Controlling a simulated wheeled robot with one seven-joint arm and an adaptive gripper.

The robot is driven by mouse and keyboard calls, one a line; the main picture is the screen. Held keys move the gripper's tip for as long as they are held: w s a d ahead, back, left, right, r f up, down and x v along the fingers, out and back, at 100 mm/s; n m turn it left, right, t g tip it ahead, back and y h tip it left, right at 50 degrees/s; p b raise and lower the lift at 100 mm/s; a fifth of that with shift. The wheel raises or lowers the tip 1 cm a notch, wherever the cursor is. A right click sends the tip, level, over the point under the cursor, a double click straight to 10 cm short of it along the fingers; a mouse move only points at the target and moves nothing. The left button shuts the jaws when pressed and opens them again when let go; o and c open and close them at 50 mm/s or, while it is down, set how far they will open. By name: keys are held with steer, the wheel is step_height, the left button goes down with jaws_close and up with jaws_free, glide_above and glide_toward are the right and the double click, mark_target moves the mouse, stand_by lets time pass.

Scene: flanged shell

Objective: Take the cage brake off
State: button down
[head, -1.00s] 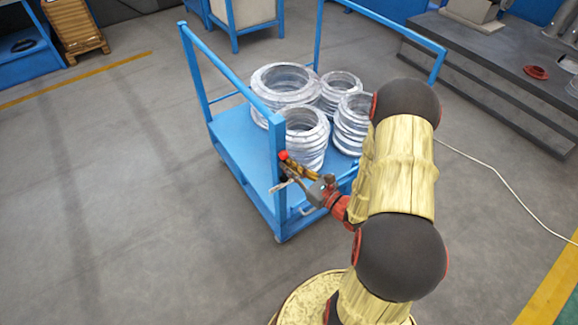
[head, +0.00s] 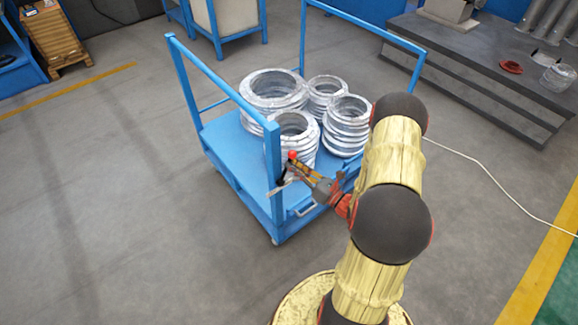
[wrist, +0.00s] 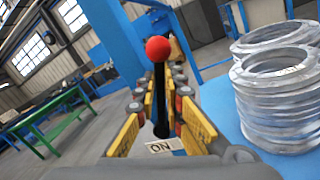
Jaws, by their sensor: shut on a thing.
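The brake lever shows in the wrist view as a dark upright bar topped by a red ball knob (wrist: 158,49). The knob also shows in the head view (head: 292,155), just right of the front corner post of the blue cage cart (head: 222,140). My gripper (wrist: 160,98) has its yellow-and-grey fingers on both sides of the bar, below the knob, and is shut on it. In the head view my gripper (head: 296,170) is at the cart's near corner. A white "ON" label (wrist: 165,146) shows below the fingers. The lever's pivot is hidden.
Several stacked silver rings (head: 345,125) stand on the cart deck. The cart's blue post (head: 273,165) is close beside my gripper. A dark stepped platform (head: 480,75) lies at the right, with a white cable (head: 500,185) on the floor.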

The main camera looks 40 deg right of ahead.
steer(key=shift+d+f+m, duration=0.25)
steer(key=shift+d+m, duration=0.15)
steer(key=shift+m, duration=0.2)
steer(key=c, duration=2.2)
jaws_free()
steer(key=shift+d, duration=0.1)
steer(key=shift+o, duration=0.2)
steer(key=v, duration=1.2)
steer(key=shift+f, duration=0.1)
